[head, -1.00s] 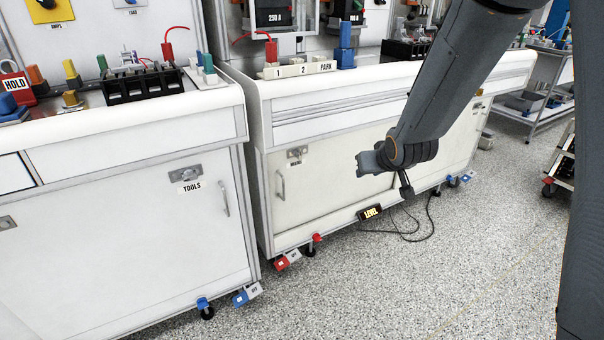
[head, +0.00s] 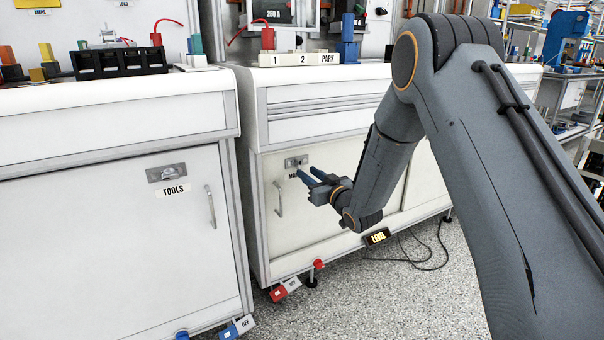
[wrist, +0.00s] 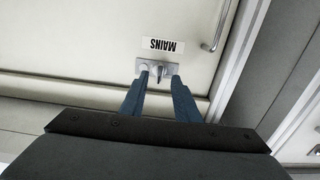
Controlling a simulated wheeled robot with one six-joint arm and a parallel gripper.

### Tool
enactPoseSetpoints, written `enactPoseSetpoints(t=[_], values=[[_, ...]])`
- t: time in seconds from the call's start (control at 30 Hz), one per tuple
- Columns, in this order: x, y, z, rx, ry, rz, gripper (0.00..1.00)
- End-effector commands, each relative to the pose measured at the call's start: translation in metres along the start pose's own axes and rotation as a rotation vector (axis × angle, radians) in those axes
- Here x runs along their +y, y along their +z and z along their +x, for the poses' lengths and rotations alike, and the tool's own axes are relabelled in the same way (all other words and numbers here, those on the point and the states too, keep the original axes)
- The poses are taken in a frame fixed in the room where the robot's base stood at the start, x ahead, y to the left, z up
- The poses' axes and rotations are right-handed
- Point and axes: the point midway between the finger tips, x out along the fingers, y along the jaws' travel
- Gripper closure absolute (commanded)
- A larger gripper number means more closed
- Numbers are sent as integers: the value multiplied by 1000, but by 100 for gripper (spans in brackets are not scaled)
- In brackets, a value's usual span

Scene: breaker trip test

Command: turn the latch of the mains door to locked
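The mains door (head: 290,222) is a cream cabinet door with a MAINS label, upside down in the wrist view (wrist: 163,45) and partly covered in the head view. Its latch (head: 296,161) is a small metal plate with a knob, also seen in the wrist view (wrist: 158,69). My gripper (head: 306,176) has two blue fingers pointing at the door, just below and right of the latch in the head view. In the wrist view the open fingers (wrist: 159,82) are apart, with the knob showing between their tips. I cannot tell whether they touch it.
A door handle (head: 279,198) is left of the latch. The TOOLS cabinet door (head: 150,245) stands to the left, with its own latch.

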Motion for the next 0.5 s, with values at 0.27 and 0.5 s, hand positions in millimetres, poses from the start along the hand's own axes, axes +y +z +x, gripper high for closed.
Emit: enactPoseSetpoints(t=[0.27,0.5], values=[[0,2,41,-1,0,-1,71],[0,1,53,-3,1,0,71]])
